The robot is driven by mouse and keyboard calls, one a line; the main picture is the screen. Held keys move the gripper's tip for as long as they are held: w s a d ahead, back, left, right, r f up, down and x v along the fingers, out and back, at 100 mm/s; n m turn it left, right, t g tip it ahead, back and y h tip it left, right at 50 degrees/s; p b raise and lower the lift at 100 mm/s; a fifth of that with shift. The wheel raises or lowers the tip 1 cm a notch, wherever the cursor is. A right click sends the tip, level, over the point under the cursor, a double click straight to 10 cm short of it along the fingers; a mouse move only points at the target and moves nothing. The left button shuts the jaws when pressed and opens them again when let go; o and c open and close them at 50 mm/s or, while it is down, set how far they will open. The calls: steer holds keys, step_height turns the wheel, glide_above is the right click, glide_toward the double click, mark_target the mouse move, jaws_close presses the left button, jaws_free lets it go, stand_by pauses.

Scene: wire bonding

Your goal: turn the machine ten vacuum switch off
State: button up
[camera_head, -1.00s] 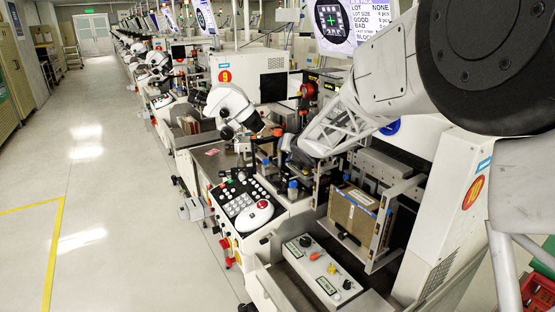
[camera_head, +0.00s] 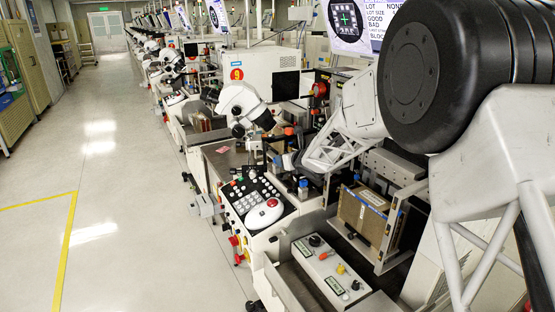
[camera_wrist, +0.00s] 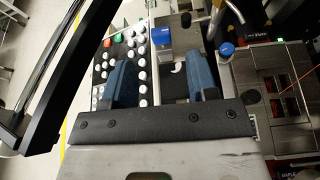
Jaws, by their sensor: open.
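A grey switch box (camera_head: 318,262) stands at the front of the nearest machine in the head view. On its top are a black knob (camera_head: 315,241), a red-orange lever (camera_head: 326,254), a yellow knob (camera_head: 341,269) and a dark knob (camera_head: 356,285). Their label text is too small to read, so I cannot tell which is the vacuum switch. My gripper (camera_wrist: 161,82) is open and empty in the wrist view, its two blue fingers wide apart over the machine's front. It is not clearly visible in the head view. The switch box is not recognisable in the wrist view.
A button panel (camera_head: 254,200) with a red-topped white mouse-like control (camera_head: 264,214) lies left of the box. A brown magazine box (camera_head: 366,212) stands in a metal frame behind it. A microscope (camera_head: 241,103) rises further back. The aisle floor (camera_head: 120,220) at left is clear.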

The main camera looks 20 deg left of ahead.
steer(key=shift+x, duration=3.8)
steer(key=c, duration=0.9)
